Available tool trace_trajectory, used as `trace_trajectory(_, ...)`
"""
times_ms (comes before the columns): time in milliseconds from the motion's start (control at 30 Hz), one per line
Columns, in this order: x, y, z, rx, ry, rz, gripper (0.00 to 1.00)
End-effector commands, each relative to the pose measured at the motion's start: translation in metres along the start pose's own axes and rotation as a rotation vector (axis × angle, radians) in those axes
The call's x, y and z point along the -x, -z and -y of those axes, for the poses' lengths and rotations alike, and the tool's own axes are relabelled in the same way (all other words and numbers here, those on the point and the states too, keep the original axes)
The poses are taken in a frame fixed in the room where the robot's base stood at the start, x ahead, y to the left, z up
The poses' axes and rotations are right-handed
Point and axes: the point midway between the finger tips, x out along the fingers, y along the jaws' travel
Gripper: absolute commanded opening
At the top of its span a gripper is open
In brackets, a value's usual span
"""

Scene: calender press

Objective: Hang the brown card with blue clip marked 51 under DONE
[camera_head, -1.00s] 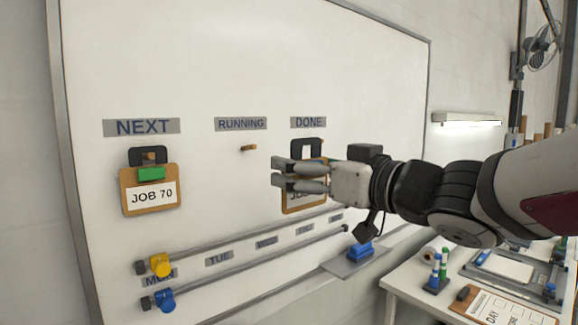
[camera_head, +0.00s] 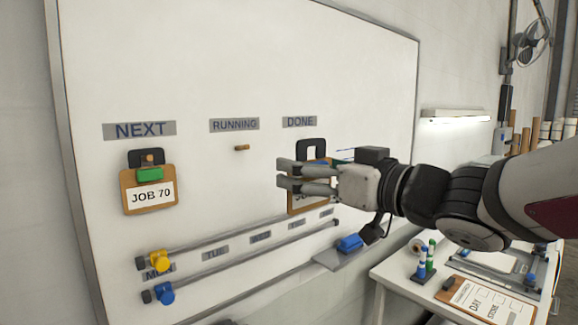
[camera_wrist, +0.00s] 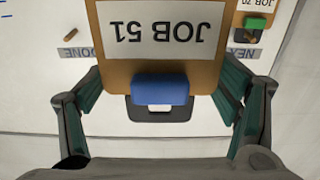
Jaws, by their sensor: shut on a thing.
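The brown card marked JOB 51 (camera_wrist: 115,72) fills the top middle of the wrist view, upside down, with its blue clip (camera_wrist: 160,89) and black hanger loop (camera_wrist: 160,113). My gripper (camera_head: 281,175) is shut on the card, with a finger at each side edge. In the head view the gripper hides much of the card (camera_head: 294,204), and the black loop (camera_head: 311,150) shows above it. The DONE label (camera_head: 299,122) is just above the loop in the picture. In the wrist view a bare peg (camera_wrist: 70,36) shows by the DONE label (camera_wrist: 77,53), left of the card.
The JOB 70 card (camera_head: 149,190) with a green clip hangs under NEXT (camera_head: 139,130). The peg (camera_head: 242,148) under RUNNING is bare. Rails with yellow (camera_head: 159,261) and blue knobs run low on the board. A table (camera_head: 395,275) with tools stands right.

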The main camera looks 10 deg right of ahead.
Motion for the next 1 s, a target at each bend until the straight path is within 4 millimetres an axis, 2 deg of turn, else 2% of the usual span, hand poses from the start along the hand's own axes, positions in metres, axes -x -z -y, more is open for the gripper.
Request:
trace_trajectory(367,0.003,0.0,0.0,0.0,-0.001,0.001,0.61)
trace_trajectory(1000,0.048,0.001,0.0,0.001,-0.001,0.001,0.61)
